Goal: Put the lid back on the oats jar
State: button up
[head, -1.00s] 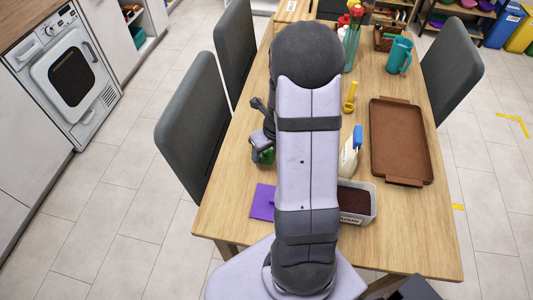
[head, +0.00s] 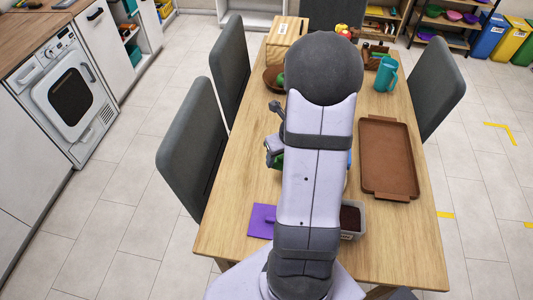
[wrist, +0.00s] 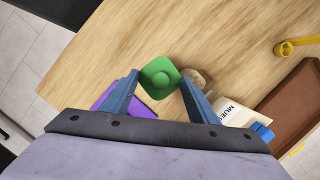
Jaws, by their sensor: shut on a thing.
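A green square lid with a round knob (wrist: 160,77) sits between the fingertips of my gripper (wrist: 159,80) in the wrist view. My gripper is shut on it. A sliver of green also shows below my gripper (head: 272,152) in the head view. A round, open-looking jar with pale brown contents (wrist: 197,76) is just right of the lid in the wrist view, partly hidden by the lid and a finger. It looks like the oats jar, but no label shows. I cannot tell the height of the lid above the table.
A purple lid (head: 262,220) lies near the front left. A tub of dark contents (head: 352,218) is partly behind my arm. A muesli bag (wrist: 233,112) with a blue clip stands right of the jar. A brown tray (head: 389,158) lies on the right. A teal jug (head: 386,75) stands behind it.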

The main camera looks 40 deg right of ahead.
jog(key=s+d+r+p, duration=0.1)
jog(key=d, duration=0.1)
jog(key=s+d+r+m+p, duration=0.1)
jog(key=d+r+p, duration=0.1)
jog(key=s+d+r+m+p, duration=0.1)
jog(key=d+r+p, duration=0.1)
jog(key=shift+s+d, duration=0.25)
jog(key=shift+s, duration=0.05)
jog(key=shift+w+d+r+n+y, duration=0.15)
jog(key=shift+w+d+n, duration=0.1)
jog(key=shift+n, duration=0.4)
jog(key=shift+w+d+r+n+y, duration=0.1)
jog(key=shift+w+d+r+n, duration=0.15)
jog(key=shift+n, duration=0.35)
jog(key=shift+w+d+r+n+y, duration=0.1)
jog(key=shift+w+n, duration=0.2)
jog(key=shift+n, duration=0.35)
jog(key=shift+f, duration=0.25)
notch_tip(320, 180, down, 4)
jog(key=b, duration=0.5)
jog(key=shift+f+b, duration=0.5)
jog(key=shift+f, duration=0.45)
